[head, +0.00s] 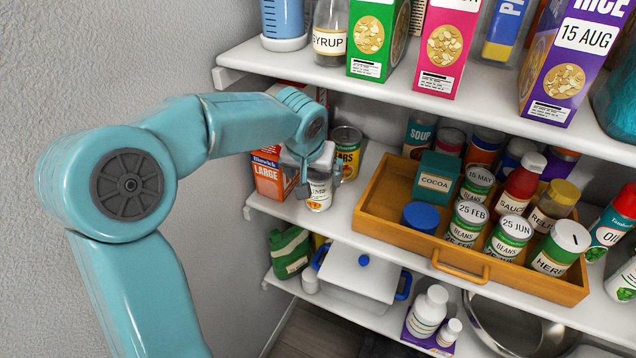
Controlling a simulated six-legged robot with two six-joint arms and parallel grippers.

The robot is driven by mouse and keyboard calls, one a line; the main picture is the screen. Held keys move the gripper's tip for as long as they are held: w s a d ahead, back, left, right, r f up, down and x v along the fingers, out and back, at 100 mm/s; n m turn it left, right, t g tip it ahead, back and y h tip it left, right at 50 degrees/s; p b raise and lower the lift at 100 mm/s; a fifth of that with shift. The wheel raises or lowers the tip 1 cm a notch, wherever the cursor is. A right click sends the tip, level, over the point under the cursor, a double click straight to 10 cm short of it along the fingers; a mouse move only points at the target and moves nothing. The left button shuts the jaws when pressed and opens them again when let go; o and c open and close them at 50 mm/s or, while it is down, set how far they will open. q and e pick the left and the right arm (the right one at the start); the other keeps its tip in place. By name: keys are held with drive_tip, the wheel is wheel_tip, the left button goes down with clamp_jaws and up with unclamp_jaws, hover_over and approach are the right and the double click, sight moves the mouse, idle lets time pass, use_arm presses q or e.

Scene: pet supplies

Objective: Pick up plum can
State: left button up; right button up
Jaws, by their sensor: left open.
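The plum can (319,198), a small can with a pale label of which "UMS" shows, stands on the middle shelf near its left end. My left gripper (320,182) is over it, with one finger on each side of the can. The jaws are open; I cannot tell whether either finger touches the can. The gripper hides the can's top and part of its label. My right gripper is not in view.
A wooden tray (395,232) of cans and bottles lies to the right. The upper shelf (400,93) overhangs.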

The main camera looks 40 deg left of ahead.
use_arm(q)
drive_tip(key=x, duration=0.2)
drive_tip(key=w+x, duration=0.1)
drive_tip(key=x, duration=0.2)
drive_tip(key=shift+a+f, duration=0.1)
drive_tip(key=shift+a, duration=0.1)
drive_tip(key=shift+w, duration=0.1)
drive_tip(key=shift+d, duration=0.1)
drive_tip(key=shift+c, duration=0.3)
drive_tip(key=c, duration=1)
drive_tip(key=shift+c, duration=1.3)
